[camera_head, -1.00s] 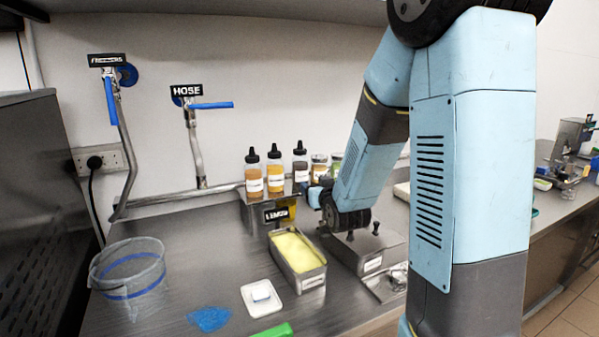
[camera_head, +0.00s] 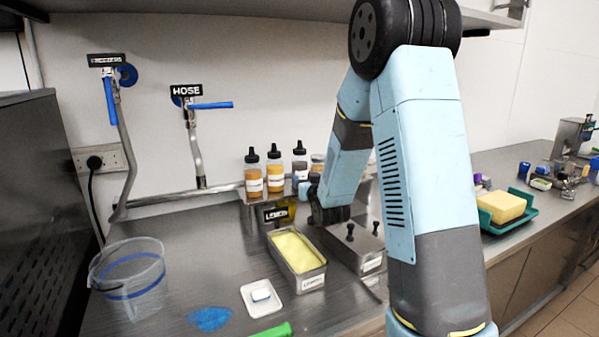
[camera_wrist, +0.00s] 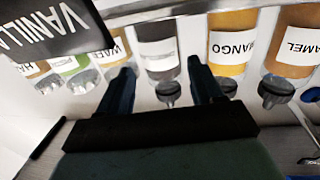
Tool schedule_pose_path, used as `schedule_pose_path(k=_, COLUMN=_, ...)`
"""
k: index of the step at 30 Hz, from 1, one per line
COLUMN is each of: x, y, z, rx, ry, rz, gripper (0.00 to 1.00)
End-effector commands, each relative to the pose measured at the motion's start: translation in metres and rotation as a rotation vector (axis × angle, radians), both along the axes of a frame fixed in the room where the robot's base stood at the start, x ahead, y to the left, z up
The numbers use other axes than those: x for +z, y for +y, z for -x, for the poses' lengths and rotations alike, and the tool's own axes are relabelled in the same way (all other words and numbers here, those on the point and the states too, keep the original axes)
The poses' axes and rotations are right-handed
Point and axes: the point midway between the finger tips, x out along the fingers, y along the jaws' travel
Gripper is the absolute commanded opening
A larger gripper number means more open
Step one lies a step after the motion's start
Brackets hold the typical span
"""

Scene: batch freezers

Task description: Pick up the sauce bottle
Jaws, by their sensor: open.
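Three sauce bottles with black pointed caps stand upright in a row at the back: an orange-brown bottle (camera_head: 253,176), a yellow-orange bottle (camera_head: 275,172) and a dark bottle (camera_head: 300,163). The wrist view shows them upside down, with a MANGO label on the yellow-orange bottle (camera_wrist: 230,45) and a label ending in AMEL on the orange-brown one (camera_wrist: 291,45). My gripper (camera_head: 305,188) is by the dark bottle. In the wrist view its fingers (camera_wrist: 161,68) are apart, with the dark bottle (camera_wrist: 157,40) showing between them. I cannot tell whether they touch it.
Small jars (camera_wrist: 72,66) stand close beside the dark bottle. A clear bucket (camera_head: 128,290) stands left.

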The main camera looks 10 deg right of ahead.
Motion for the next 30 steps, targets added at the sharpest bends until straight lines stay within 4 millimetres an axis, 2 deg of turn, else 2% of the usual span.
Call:
schedule_pose_path(k=5, x=0.0, y=0.001, z=-0.012, rx=0.0, ry=-0.002, rz=0.0, gripper=0.66)
schedule_pose_path(k=13, x=0.0, y=0.003, z=-0.047, rx=-0.001, ry=-0.001, rz=0.0, gripper=0.66)
schedule_pose_path(k=23, x=0.0, y=0.002, z=-0.054, rx=-0.001, ry=-0.001, rz=0.0, gripper=0.66)
schedule_pose_path(k=30, x=0.0, y=0.002, z=-0.053, rx=-0.002, ry=-0.001, rz=0.0, gripper=0.45)
